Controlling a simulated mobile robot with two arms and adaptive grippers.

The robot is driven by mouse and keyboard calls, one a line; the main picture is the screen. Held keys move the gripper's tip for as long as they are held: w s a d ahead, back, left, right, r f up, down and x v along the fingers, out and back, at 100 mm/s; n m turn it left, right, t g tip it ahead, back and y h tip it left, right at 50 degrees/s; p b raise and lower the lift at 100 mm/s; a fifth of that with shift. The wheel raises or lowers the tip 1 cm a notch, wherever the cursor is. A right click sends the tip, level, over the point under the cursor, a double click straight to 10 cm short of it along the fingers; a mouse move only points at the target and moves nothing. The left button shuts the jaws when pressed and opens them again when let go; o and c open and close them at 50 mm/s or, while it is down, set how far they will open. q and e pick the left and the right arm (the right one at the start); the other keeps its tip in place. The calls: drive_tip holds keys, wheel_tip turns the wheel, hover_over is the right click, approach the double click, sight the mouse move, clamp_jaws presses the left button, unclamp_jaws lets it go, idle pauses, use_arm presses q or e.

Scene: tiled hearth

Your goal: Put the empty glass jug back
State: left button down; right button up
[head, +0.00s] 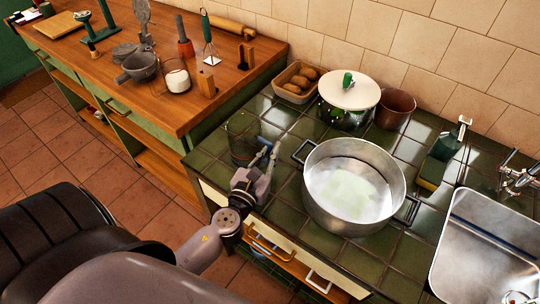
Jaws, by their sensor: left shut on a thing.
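The glass jug (242,137) is clear and looks empty. It is upright at the left end of the green tiled counter (284,217), left of the large metal pot. My left gripper (264,160) reaches in from the front and is shut on the jug at its right side. The fingers hide part of that side. I cannot tell whether the jug's base touches the tiles. My right gripper is not in view.
The large pot (320,215) holds pale liquid close to my left gripper. Behind are a bread basket (277,83), a lidded pot (344,118) and a brown pot (394,110). A sink (480,250) is at right. The wooden worktop (120,75) holds utensils.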

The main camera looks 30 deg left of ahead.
use_arm(q)
drive_tip(key=shift+r, duration=0.15)
drive_tip(key=c, duration=2.1)
unclamp_jaws()
drive_tip(key=shift+f, duration=0.25)
drive_tip(key=shift+c, duration=0.2)
drive_tip(key=o, duration=0.4)
drive_tip(key=shift+o, duration=0.3)
drive_tip(key=shift+r, duration=0.1)
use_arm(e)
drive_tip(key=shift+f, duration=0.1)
